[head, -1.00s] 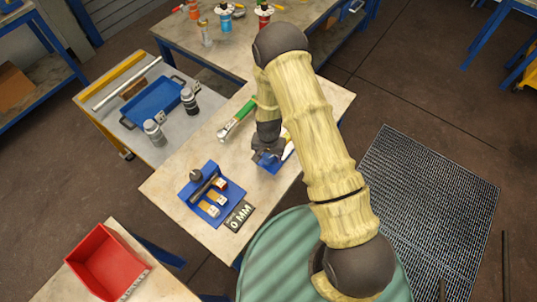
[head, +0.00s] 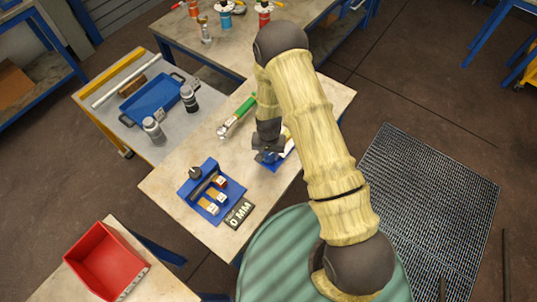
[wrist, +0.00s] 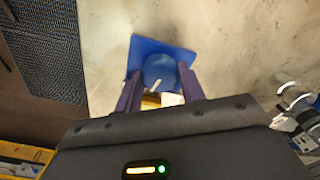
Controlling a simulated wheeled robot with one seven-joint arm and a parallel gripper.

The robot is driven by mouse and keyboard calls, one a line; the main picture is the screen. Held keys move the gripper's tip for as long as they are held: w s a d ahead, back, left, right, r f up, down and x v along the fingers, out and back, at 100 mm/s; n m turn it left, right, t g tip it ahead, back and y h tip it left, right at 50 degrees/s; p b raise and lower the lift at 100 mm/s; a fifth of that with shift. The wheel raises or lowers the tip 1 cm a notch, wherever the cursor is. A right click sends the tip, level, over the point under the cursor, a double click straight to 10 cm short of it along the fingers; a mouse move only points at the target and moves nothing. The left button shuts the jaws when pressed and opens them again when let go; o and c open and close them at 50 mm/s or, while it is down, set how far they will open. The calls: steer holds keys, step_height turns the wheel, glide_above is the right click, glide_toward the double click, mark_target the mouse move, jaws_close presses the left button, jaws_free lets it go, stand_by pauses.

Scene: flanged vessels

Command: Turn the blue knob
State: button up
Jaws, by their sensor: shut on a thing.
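The blue knob (wrist: 160,70) shows in the wrist view on a blue square base plate (wrist: 150,44), which rests on the pale bench top. My gripper (wrist: 160,82) has one finger on each side of the knob and is shut on it. A short white mark shows on the knob's near side. In the head view my gripper (head: 268,156) is low over the bench's right part. A bit of the blue base (head: 272,165) shows beneath it there, and the knob itself is hidden by my gripper.
A green-handled wrench (head: 238,115) lies left of my gripper. A blue fixture (head: 196,208) with several small blocks and a "0 MM" sign (head: 239,213) stand at the bench's near left. A cart with a blue tray (head: 152,103) and a red bin (head: 105,260) are farther left.

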mark_target(269, 155)
steer(key=o, duration=1)
steer(key=shift+c, duration=0.2)
step_height(269, 155, up, 18)
steer(key=b, duration=0.4)
steer(key=shift+f, duration=0.25)
